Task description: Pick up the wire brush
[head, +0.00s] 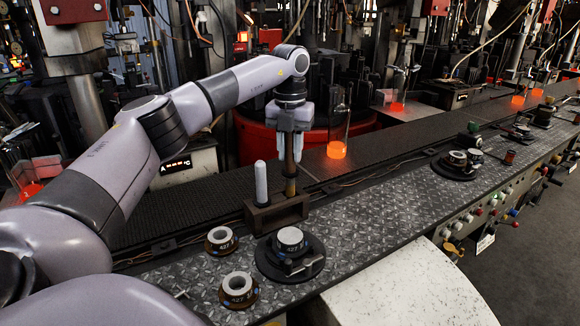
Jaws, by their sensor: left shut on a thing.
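My left gripper (290,152) points straight down over the dark wooden holder block (276,214) on the metal plate. It is shut on a thin upright brown tool, which I take to be the wire brush (290,187). The tool's lower end is at the right part of the block; I cannot tell whether it is still seated in it. The fingers hide part of its upper length. My right gripper is out of view.
A pale rounded rod (261,182) stands upright in the block, left of the brush. A glowing orange glass bottle (337,148) stands behind on the right. Numbered ring parts (238,290) and a black round fixture (290,262) lie in front.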

